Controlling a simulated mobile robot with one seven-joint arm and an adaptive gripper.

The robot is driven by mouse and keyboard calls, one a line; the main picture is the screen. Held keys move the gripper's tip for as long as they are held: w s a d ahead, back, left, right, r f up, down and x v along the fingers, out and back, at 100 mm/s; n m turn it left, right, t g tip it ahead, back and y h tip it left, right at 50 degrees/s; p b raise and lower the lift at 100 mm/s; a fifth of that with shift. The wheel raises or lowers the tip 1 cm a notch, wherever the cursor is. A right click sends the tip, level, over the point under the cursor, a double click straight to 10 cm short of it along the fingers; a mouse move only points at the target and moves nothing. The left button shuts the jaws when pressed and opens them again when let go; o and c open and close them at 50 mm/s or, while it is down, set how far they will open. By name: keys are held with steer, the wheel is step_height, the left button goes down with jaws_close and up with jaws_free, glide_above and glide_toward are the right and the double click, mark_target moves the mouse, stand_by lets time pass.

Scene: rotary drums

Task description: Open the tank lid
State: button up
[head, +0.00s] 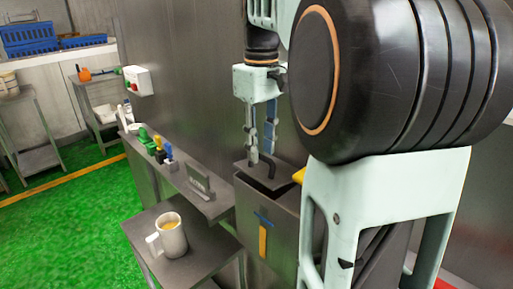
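The tank (264,235) is a grey metal box below my arm, with a blue and yellow mark on its front. Its lid (245,168) is a flat grey plate with a dark curved handle (268,165). A dark gap shows between the lid's front edge and the tank rim. My gripper (261,155) points down over the lid, its two fingers apart, with the tips close to the handle. I cannot tell whether they touch it. My arm hides the right part of the tank.
A mug (170,236) with yellow-orange contents stands on a metal table (203,258) left of the tank. A narrow shelf (180,180) holds small coloured items and a dark grey plate (200,183). A metal wall rises behind. Green floor (60,235) is clear at left.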

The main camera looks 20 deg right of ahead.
steer(key=shift+f, duration=0.25)
jaws_close()
stand_by(0.3)
